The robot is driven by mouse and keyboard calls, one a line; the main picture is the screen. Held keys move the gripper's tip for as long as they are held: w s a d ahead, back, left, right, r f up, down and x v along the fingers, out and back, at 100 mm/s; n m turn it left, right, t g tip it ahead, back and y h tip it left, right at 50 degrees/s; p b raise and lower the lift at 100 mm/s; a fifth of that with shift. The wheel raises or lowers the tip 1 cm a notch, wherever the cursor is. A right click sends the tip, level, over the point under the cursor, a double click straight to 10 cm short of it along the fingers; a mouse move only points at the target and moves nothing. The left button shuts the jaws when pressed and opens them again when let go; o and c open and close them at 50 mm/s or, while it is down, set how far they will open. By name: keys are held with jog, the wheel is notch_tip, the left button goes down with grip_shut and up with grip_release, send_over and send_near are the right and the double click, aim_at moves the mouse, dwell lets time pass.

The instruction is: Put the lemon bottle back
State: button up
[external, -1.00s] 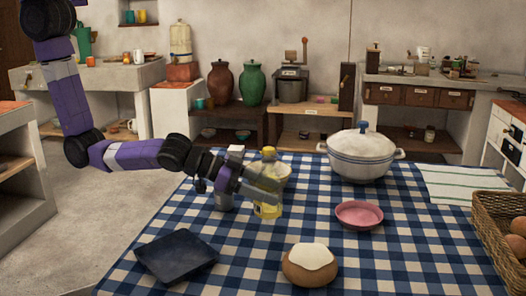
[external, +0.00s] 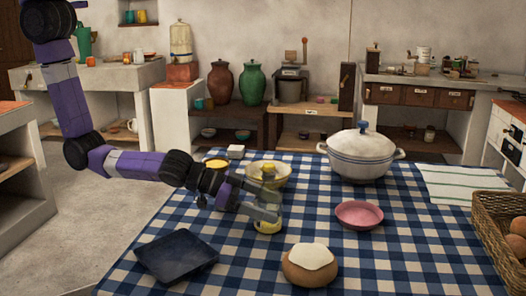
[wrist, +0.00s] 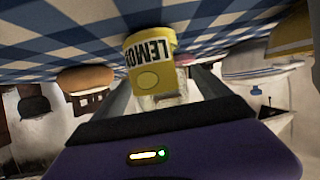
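The lemon bottle (external: 267,226) is clear with a yellow base and top, over the checked tablecloth in front of the pale yellow bowl (external: 284,181). It looks roughly upright. In the wrist view the bottle (wrist: 155,76) shows an upside-down label reading "LEMO". My gripper (external: 268,209) reaches in from the left with a finger on either side of the bottle and appears shut on it. In the wrist view the fingers flank its clear part. I cannot tell whether its base touches the cloth.
A navy tray (external: 176,256) lies at front left, and an iced bun (external: 310,265) at front centre. A pink dish (external: 359,215) and a white lidded pot (external: 361,157) are to the right. A small white block (external: 236,151) and a yellow-topped item (external: 216,163) stand behind my wrist.

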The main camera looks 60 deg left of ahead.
jog(key=shift+r, duration=0.15)
jog(key=shift+r+p, duration=0.2)
jog(key=shift+p, duration=0.15)
jog(key=v, duration=1.2)
jog(key=shift+f+b, duration=0.15)
jog(key=shift+b, duration=0.15)
jog(key=shift+a, duration=0.1)
